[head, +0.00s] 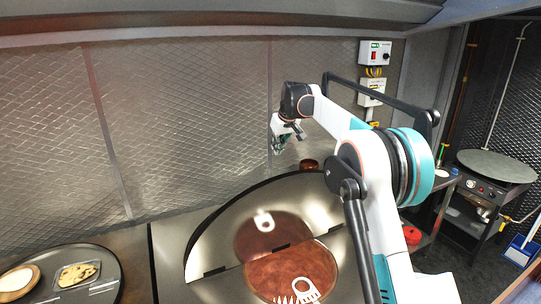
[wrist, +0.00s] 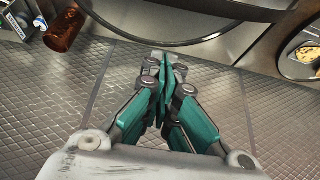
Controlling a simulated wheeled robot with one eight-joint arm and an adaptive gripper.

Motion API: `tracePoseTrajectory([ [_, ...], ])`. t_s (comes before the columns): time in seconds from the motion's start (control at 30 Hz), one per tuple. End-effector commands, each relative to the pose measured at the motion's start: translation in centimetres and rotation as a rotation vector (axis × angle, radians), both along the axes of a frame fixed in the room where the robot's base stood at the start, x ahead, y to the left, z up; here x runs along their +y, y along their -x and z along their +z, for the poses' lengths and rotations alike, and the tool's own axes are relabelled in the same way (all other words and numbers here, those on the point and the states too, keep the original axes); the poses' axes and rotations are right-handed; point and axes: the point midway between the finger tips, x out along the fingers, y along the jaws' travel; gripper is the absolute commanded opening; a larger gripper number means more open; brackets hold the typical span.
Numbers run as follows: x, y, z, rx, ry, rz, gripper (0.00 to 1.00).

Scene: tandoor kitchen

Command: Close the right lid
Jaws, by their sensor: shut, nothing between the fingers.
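The lid (head: 215,232) is a polished half-disc with a dark rim. It stands raised along a hinge line over a round reddish-brown opening (head: 268,268), which it mirrors. A pale ring-shaped piece and pointed tips show at the opening. I take this as the right lid; no second lid is clear. My gripper (head: 280,146) is above and behind the raised lid, near the back wall, apart from it. In the wrist view, my gripper's teal fingers (wrist: 166,66) are together and empty. The lid's curved dark rim (wrist: 220,12) crosses the top of that view.
A brown jar (head: 309,164) stands behind the lid; it also shows in the wrist view (wrist: 64,28). A dark round tray (head: 103,289) with food is at left. The patterned metal wall (head: 190,110) is close behind. A round griddle (head: 497,165) stands far right.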

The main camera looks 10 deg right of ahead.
Motion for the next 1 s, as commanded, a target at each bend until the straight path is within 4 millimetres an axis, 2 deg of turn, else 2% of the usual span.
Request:
tracePoseTrajectory([
  [0.13, 0.1, -0.6, -0.5, 0.001, 0.000, 0.004, 0.00],
  [0.27, 0.3, -1.2, -1.8, 0.001, 0.000, 0.004, 0.00],
  [0.5, 0.9, -3.1, -5.5, 0.001, 0.000, 0.004, 0.00],
  [0.8, 1.5, -4.7, -9.0, 0.001, -0.001, 0.003, 0.00],
  [1.0, 0.9, -3.2, -9.1, 0.001, 0.000, 0.002, 0.00],
])
